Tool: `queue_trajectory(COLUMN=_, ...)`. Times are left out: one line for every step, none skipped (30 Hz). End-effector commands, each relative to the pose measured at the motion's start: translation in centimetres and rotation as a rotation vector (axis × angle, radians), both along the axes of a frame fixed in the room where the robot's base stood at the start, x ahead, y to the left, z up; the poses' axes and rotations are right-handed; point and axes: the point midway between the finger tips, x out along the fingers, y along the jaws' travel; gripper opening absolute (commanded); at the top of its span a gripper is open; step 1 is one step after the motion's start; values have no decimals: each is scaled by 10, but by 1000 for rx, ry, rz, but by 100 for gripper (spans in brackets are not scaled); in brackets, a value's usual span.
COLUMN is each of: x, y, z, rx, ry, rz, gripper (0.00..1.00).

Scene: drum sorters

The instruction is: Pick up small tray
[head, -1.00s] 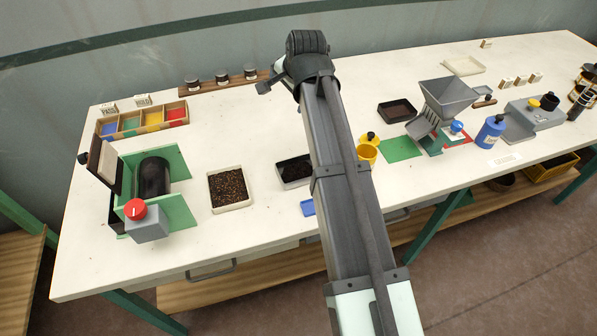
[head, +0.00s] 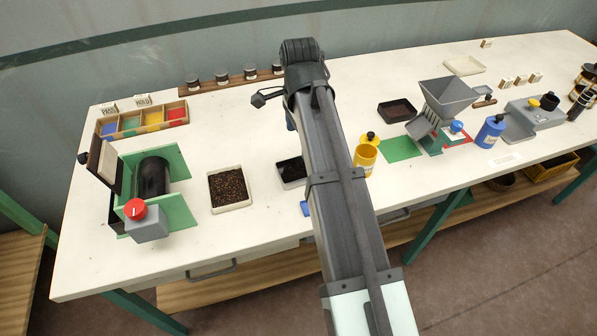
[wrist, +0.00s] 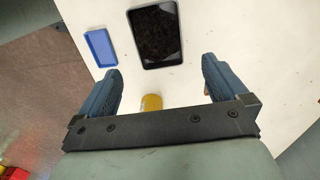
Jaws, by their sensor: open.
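A small blue tray (wrist: 100,47) lies on the white table in the upper left of the wrist view; in the head view only a bit of it (head: 305,208) shows beside my arm. A black tray (wrist: 158,35) with dark contents lies right of it, and in the head view (head: 289,171) it is partly hidden by my arm. I cannot tell for sure which is the small tray. My gripper (wrist: 160,70) is open and empty, with its fingers spread wide, apart from both trays. The head view mostly hides my gripper behind my arm.
A yellow container (head: 365,155) stands right of my arm and shows low between the fingers in the wrist view (wrist: 152,102). A tray of beans (head: 230,205) and a green drum machine (head: 150,180) are at left. Another dark tray (head: 397,110) lies right.

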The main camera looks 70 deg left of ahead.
Motion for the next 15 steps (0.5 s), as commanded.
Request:
queue_trajectory(x=0, y=-2, z=-10, rx=-2, ry=1, rz=1, gripper=100)
queue_trajectory(x=0, y=-1, z=-15, rx=-2, ry=1, rz=1, gripper=100)
queue_trajectory(x=0, y=-1, z=-22, rx=-1, ry=1, rz=1, gripper=100)
queue_trajectory(x=0, y=-1, z=-27, rx=-1, ry=1, rz=1, gripper=100)
queue_trajectory(x=0, y=-1, z=-31, rx=-1, ry=1, rz=1, gripper=100)
queue_trajectory(x=0, y=-1, z=-37, rx=-1, ry=1, rz=1, gripper=100)
queue_trajectory(x=0, y=-1, z=-40, rx=0, ry=1, rz=2, gripper=100)
queue_trajectory(x=0, y=-1, z=-44, rx=0, ry=1, rz=2, gripper=100)
queue_trajectory(x=0, y=-1, z=-48, rx=0, ry=1, rz=2, gripper=100)
queue_trajectory(x=0, y=-1, z=-51, rx=0, ry=1, rz=2, gripper=100)
queue_trajectory(x=0, y=-1, z=-53, rx=0, ry=1, rz=2, gripper=100)
queue_trajectory(x=0, y=0, z=-55, rx=1, ry=1, rz=2, gripper=100)
queue_trajectory(x=0, y=0, z=-56, rx=1, ry=0, rz=2, gripper=100)
queue_trajectory(x=0, y=0, z=-57, rx=2, ry=0, rz=2, gripper=100)
queue_trajectory(x=0, y=0, z=-58, rx=2, ry=0, rz=2, gripper=100)
